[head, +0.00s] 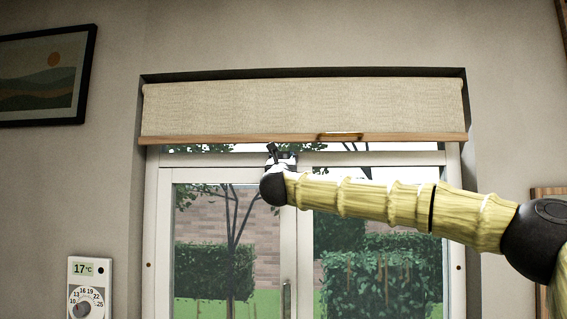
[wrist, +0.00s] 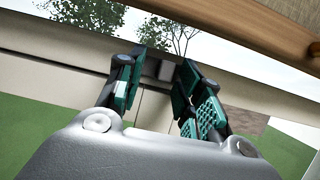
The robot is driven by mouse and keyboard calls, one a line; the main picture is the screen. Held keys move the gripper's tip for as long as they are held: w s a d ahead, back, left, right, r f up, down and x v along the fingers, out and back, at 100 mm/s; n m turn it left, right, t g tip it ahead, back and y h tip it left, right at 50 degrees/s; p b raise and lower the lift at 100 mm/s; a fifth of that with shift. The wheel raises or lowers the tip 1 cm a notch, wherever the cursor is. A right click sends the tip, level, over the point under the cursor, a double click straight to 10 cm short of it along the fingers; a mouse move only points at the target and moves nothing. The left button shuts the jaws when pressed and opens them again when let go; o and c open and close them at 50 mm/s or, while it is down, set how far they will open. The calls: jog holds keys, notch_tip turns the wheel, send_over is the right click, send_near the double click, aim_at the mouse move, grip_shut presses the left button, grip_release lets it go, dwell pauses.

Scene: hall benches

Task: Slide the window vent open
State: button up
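The white window frame (head: 152,220) stands in the middle of the head view, with its top rail just under the blind. My gripper (head: 278,154) is at that top rail, above the meeting of the two sashes, and my wrist hides part of the rail. In the wrist view my gripper (wrist: 160,72) has its two green-padded fingers apart, pointing at the pale rail. A small grey block (wrist: 165,70) on the rail shows between the fingertips; it may be the vent's slider. I cannot tell whether the fingers touch it. The vent's opening cannot be made out.
The bar is close in the wrist view (wrist: 265,25). A thermostat (head: 85,290) and a picture (head: 45,75) are on the left wall.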

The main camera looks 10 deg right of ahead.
jog(key=v, duration=1.2)
dwell(0.4)
